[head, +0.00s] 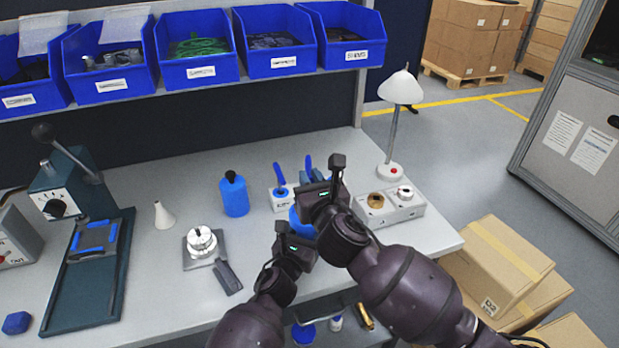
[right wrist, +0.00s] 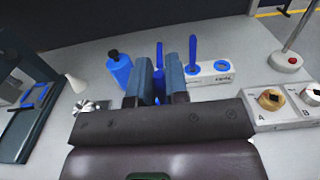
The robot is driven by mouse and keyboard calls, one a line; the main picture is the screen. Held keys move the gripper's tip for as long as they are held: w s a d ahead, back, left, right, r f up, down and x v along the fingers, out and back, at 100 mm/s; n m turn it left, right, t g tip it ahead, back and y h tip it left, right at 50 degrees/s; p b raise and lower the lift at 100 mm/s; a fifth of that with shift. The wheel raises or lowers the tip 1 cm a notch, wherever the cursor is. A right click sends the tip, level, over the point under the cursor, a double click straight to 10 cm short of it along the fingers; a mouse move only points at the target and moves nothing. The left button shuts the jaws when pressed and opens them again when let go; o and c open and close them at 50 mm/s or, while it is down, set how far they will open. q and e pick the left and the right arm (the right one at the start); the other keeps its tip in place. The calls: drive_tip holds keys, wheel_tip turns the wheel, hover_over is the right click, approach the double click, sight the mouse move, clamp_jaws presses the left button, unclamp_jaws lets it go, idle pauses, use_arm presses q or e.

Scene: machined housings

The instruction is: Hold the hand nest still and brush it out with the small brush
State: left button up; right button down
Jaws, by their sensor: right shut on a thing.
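A silver round fixture on a grey square base (head: 204,245), with a dark bar (head: 228,277) beside it, looks like the hand nest; its edge also shows in the right wrist view (right wrist: 88,106). In the head view my right gripper (head: 318,180) is over the back right of the bench, right of the nest. My left gripper (head: 297,236) is right of the nest and apart from it; its fingers are hidden.
A white holder (right wrist: 215,74) with another blue-handled tool (right wrist: 192,52) stands beside my right gripper. A blue bottle (head: 234,196), white cone (head: 164,216), A/B block (head: 405,210), lamp (head: 396,130) and press (head: 95,265) stand around. The bench front near the nest is clear.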

wheel_tip(320, 180, up, 8)
drive_tip(key=w+a, duration=0.1)
drive_tip(key=w, duration=0.2)
drive_tip(key=shift+a+f, duration=0.2)
drive_tip(key=shift+a, duration=0.1)
idle(0.4)
idle(0.5)
